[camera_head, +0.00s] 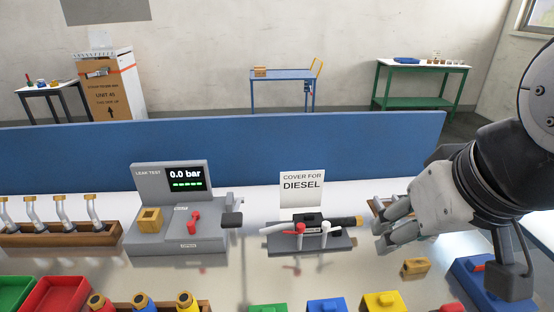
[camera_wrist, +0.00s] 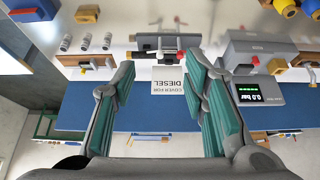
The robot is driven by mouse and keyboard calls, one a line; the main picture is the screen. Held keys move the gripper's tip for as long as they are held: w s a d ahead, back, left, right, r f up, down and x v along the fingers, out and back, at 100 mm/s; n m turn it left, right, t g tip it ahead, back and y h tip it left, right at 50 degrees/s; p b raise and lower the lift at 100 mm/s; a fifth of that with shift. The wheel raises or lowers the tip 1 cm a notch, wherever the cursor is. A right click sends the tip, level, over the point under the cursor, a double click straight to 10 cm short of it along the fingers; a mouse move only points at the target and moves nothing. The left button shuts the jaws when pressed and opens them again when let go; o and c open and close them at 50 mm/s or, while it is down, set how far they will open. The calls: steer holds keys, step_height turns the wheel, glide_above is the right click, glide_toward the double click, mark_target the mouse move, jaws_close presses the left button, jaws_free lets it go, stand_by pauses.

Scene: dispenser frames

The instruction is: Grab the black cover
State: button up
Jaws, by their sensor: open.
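A black block (camera_head: 312,218), which looks like the black cover, sits on a grey clamp fixture (camera_head: 335,246) in front of the "COVER FOR DIESEL" sign (camera_head: 302,187). A red-handled lever (camera_head: 287,229) and a white-handled lever (camera_head: 323,228) stand before it. A dark cylinder with a brass end (camera_head: 350,221) is at its right. My gripper (camera_head: 384,235) is to the right of the fixture, open and empty. In the wrist view, which is upside down, the sign (camera_wrist: 170,86) shows between my spread fingers (camera_wrist: 160,66), with the fixture beyond them.
The leak tester (camera_head: 187,173) stands left of the fixture, with a black knob-like part (camera_head: 232,219) on its right side. A small brass block (camera_head: 415,267) lies below my gripper. Coloured bins (camera_head: 55,296) and parts line the front edge. A blue panel (camera_head: 230,140) closes the back.

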steer(key=o, duration=0.6)
steer(key=shift+w, duration=0.15)
steer(key=shift+o, duration=0.7)
steer(key=w+r+m+g, duration=0.1)
steer(key=w+m, duration=0.4)
steer(key=w, duration=0.5)
steer(key=shift+w+a+g, duration=0.15)
steer(key=shift+a+g, duration=0.1)
steer(key=shift+g, duration=0.05)
steer(key=m+g, duration=0.4)
steer(key=m, duration=0.9)
glide_above(309, 213)
step_height(309, 213, down, 20)
steer(key=f, duration=0.2)
steer(key=f+p, duration=0.1)
steer(key=f, duration=0.4)
steer(key=shift+s+d+f, duration=0.2)
steer(key=shift+s+d, duration=0.1)
steer(key=shift+s, duration=0.05)
steer(key=shift+w+a+f+p, duration=0.15)
steer(key=shift+f+p, duration=0.35)
steer(key=shift+f, duration=0.9)
steer(key=shift+w+a+f+p, duration=0.1)
steer(key=shift+f+p, duration=0.35)
steer(key=shift+f, duration=0.95)
